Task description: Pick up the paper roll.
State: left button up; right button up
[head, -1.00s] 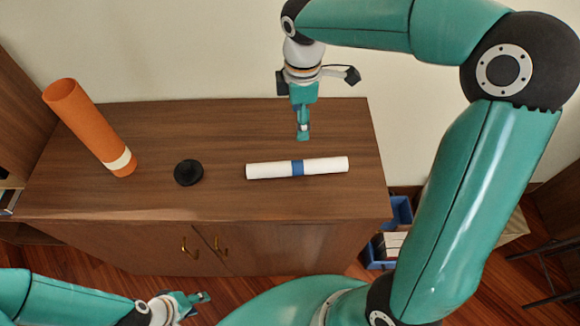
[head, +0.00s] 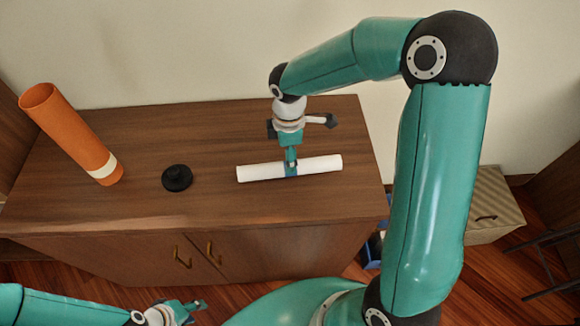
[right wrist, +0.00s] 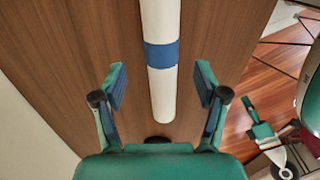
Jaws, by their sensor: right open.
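The white paper roll (head: 325,164) with a blue band round its middle lies on the brown cabinet top (head: 220,215). In the right wrist view my right gripper (right wrist: 161,82) is open, with one finger on each side of the roll (right wrist: 161,90) and the blue band a little ahead of the fingertips.
An orange tube (head: 70,130) with a pale band is at the left of the cabinet top. A round black object (head: 176,178) lies between tube and roll. A wall rises behind. A striped box (head: 492,210) and a partly hidden blue container stand right of the cabinet.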

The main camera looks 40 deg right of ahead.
jog(key=shift+a+f+p, duration=0.15)
jog(key=shift+f+p, duration=0.2)
jog(key=shift+f, duration=2.35)
jog(key=shift+c, duration=0.3)
jog(key=c, duration=1.2)
jog(key=shift+c, duration=0.2)
jog(key=shift+r, duration=0.1)
